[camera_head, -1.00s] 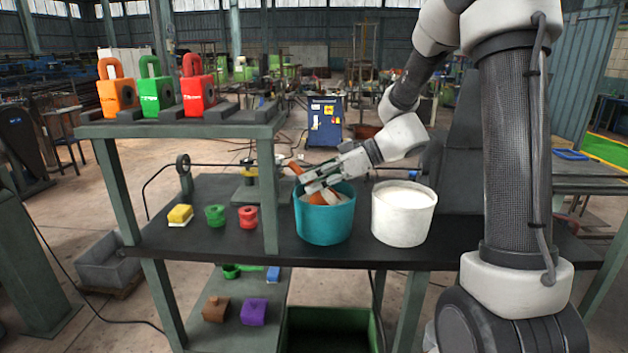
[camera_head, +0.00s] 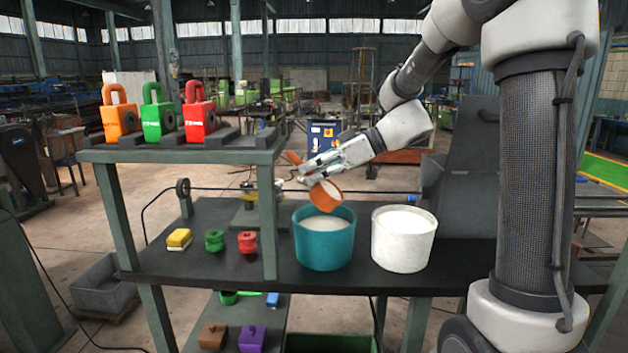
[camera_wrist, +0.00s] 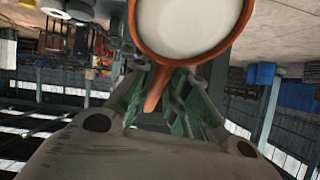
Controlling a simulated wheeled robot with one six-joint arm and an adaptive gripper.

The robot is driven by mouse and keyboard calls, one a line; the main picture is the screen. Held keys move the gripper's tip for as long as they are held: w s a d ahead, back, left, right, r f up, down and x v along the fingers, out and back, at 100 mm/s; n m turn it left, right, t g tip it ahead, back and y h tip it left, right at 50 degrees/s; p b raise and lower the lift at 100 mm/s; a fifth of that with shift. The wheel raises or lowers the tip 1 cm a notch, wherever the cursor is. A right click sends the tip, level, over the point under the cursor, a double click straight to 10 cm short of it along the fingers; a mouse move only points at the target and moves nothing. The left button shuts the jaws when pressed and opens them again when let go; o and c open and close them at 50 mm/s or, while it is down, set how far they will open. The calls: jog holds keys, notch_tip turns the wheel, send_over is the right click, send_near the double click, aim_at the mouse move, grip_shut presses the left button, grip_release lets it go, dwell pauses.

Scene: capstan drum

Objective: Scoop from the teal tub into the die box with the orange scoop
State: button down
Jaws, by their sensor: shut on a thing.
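The orange scoop (camera_head: 325,195) is in my gripper (camera_head: 305,172), tilted just above the teal tub. In the wrist view my gripper (camera_wrist: 165,105) is shut on the handle of the scoop (camera_wrist: 156,90), and pale material fills its bowl. The teal tub (camera_head: 324,247) stands on the dark bench and holds pale material. I cannot make out the die box for certain. A low grey-green fixture with a yellowish part (camera_head: 250,208) stands left of the tub, partly hidden by the shelf post.
A white tub (camera_head: 403,246) stands right of the teal one. A shelf (camera_head: 185,152) at left carries orange, green and red padlock-like blocks. Yellow, green and red small pieces (camera_head: 214,240) lie on the bench below it.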

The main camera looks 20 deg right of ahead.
jog(key=h, duration=0.1)
jog(key=g+h, duration=0.1)
jog(key=shift+a+r+h, duration=0.25)
jog(key=shift+r+h, duration=0.15)
jog(key=h, duration=0.1)
jog(key=g+h, duration=0.1)
jog(key=shift+d+r+m+g+h, duration=0.15)
jog(key=shift+d+m+g+h, duration=0.15)
jog(key=shift+h, duration=0.1)
jog(key=shift+a, duration=0.1)
notch_tip(320, 180, up, 7)
jog(key=shift+r, duration=0.1)
jog(key=w+d, duration=0.3)
jog(key=w, duration=0.7)
jog(key=w+d, duration=0.4)
jog(key=w, duration=0.7)
jog(key=shift+f, duration=0.2)
